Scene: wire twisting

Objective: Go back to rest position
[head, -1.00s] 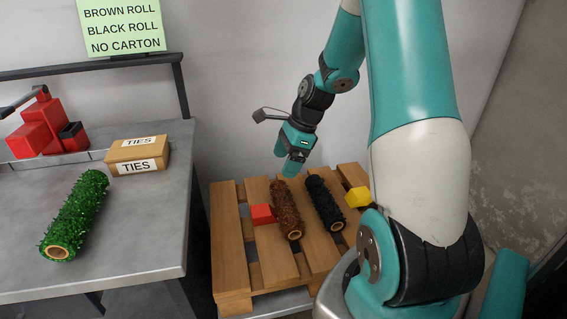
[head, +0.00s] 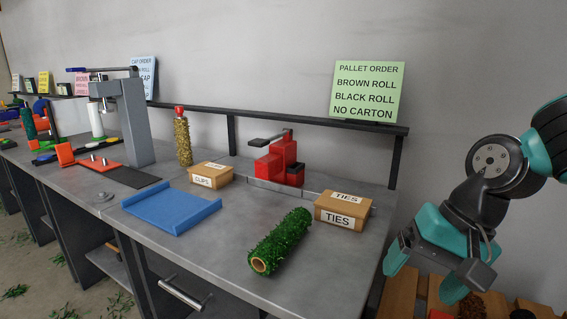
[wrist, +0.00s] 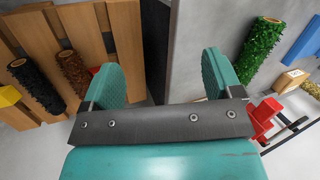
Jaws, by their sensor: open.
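My gripper (head: 425,275) is open and empty at the right of the head view, beside the workbench's right end and above the pallet. In the wrist view its two teal fingers stand wide apart with nothing between them (wrist: 165,65). The brown roll (wrist: 72,72) and the black roll (wrist: 38,88) lie side by side on the wooden pallet (wrist: 90,20), clear of the fingers. In the head view the pallet (head: 400,290) is mostly cut off by the bottom edge and partly hidden by my gripper.
The workbench (head: 340,262) holds a green roll (head: 280,240), a TIES carton (head: 342,210), a red tool (head: 278,160), a CLIPS carton (head: 211,174) and a blue tray (head: 171,209). A green PALLET ORDER sign (head: 367,91) stands behind. The wall space above the pallet is free.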

